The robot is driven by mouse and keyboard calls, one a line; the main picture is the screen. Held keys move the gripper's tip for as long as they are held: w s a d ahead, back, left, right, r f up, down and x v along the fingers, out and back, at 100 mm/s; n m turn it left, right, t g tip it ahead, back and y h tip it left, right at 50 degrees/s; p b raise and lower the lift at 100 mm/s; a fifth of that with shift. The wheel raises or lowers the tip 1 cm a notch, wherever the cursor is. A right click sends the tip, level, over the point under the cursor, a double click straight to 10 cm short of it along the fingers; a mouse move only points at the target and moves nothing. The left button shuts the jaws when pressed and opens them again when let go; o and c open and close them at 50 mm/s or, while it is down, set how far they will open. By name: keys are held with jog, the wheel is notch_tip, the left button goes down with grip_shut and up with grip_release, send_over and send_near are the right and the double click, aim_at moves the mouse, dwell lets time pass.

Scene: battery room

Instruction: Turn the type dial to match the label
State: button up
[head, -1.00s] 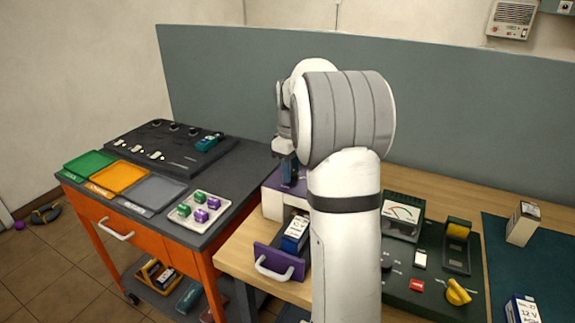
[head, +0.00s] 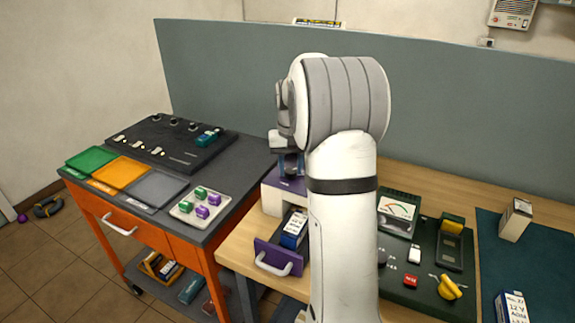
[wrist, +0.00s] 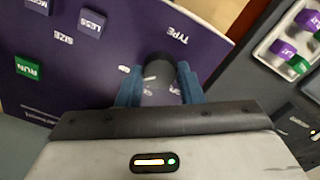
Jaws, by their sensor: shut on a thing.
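The purple panel (wrist: 100,60) fills much of the wrist view, upside down, with the words TYPE and SIZE, a green RUN button (wrist: 28,68) and a LESS button (wrist: 92,22). The dark round type dial (wrist: 160,68) with a pale pointer mark sits under TYPE. My gripper (wrist: 160,80) is shut on the dial, one blue finger on each side. Fingers hide part of its scale. In the head view my gripper (head: 291,164) is at the purple-topped unit (head: 272,180). A blue and white labelled battery (head: 294,228) lies in its open drawer (head: 278,258); its print is too small to read.
A tray (head: 186,214) with green and purple blocks stands on the dark cart (head: 225,190) to the left. Another battery (head: 512,306) lies on the mat at right.

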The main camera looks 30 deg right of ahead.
aim_at(291, 170)
jog(key=shift+s+f+m, duration=0.15)
jog(key=shift+m, duration=0.55)
jog(key=o, duration=1)
jog(key=shift+c, duration=0.2)
jog(key=shift+r, duration=0.3)
notch_tip(291, 170, up, 7)
jog(key=shift+r, duration=0.2)
